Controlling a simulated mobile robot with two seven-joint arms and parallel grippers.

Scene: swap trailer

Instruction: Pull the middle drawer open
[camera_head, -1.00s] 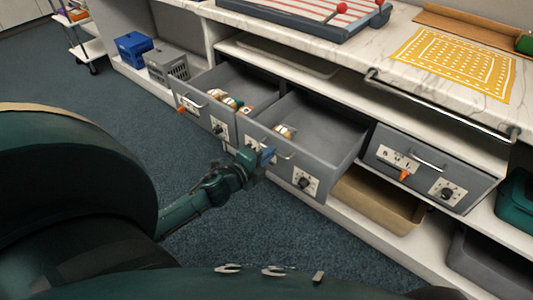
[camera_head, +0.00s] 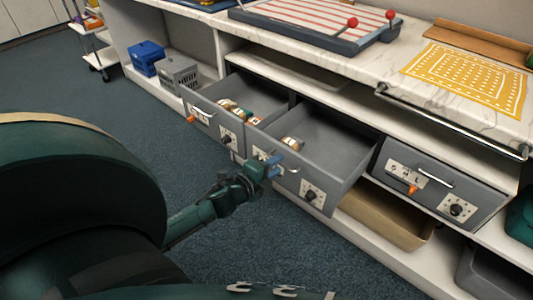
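The middle drawer (camera_head: 345,170) is grey and stands pulled out from the unit, with a few small items (camera_head: 293,143) inside. Its front has a bar handle (camera_head: 292,169), a pale label plate and a black knob (camera_head: 310,195). My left gripper (camera_head: 274,167) is in front of the handle's left end. Its two blue fingers look spread apart, and the handle seems to lie just beyond them; I cannot tell whether they touch it. My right gripper is not in view.
The left drawer (camera_head: 206,120) is also open, with several small items inside. The right drawer (camera_head: 440,185) is shut. A tan bin (camera_head: 385,215) sits on the shelf below. A long rail (camera_head: 450,122) runs along the counter edge. The blue carpet in front is clear.

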